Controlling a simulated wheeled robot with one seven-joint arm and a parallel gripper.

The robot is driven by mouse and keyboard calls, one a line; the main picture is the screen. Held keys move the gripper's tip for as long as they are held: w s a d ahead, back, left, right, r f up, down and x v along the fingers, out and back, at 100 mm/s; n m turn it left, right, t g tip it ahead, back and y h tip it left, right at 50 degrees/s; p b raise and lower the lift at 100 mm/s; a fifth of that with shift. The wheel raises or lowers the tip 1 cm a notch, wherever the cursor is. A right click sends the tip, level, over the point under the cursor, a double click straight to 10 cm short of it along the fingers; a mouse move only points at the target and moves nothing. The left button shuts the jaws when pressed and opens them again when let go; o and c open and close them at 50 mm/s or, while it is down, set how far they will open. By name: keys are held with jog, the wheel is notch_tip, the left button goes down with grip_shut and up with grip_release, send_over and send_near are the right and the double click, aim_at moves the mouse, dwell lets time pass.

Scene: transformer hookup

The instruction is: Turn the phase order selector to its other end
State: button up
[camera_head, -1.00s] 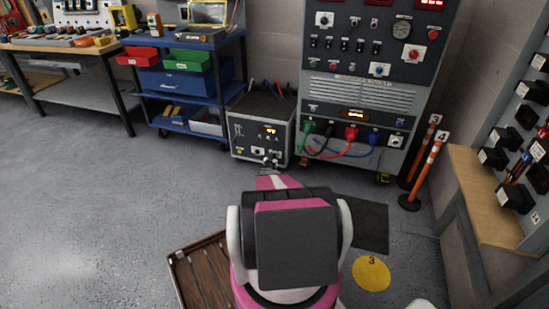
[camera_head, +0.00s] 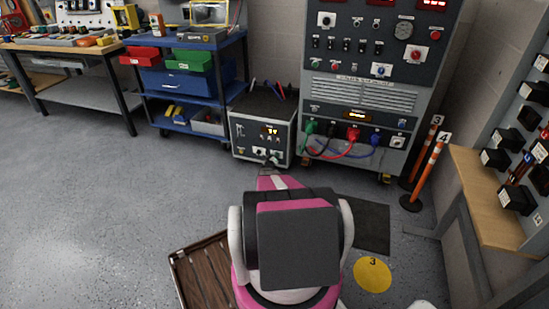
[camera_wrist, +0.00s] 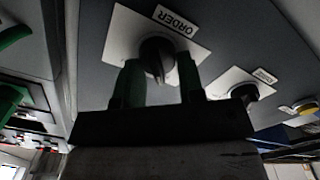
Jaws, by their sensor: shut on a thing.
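The phase order selector is a dark round knob (camera_wrist: 158,56) on a white plate with a label reading ORDER, in the upper middle of the wrist view. My gripper (camera_wrist: 161,84) has its two dark green fingers on either side of the knob, shut on it. The knob's ridge points towards the bottom of the wrist view. In the head view my gripper (camera_head: 271,163) reaches the lower front of a grey box (camera_head: 245,137) with a small lit display. My wrist and gripper hide the selector there.
A second knob (camera_wrist: 243,93) on a white plate sits right of the selector. A tall panel (camera_head: 362,92) with red and green cables stands right of the box, a blue cart (camera_head: 190,95) left. Orange posts (camera_head: 428,170) stand at right. The floor at left is clear.

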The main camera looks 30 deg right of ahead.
jog(key=shift+f, duration=0.1)
dwell(0.3)
jog(key=o, duration=0.9)
jog(key=v, duration=1.1)
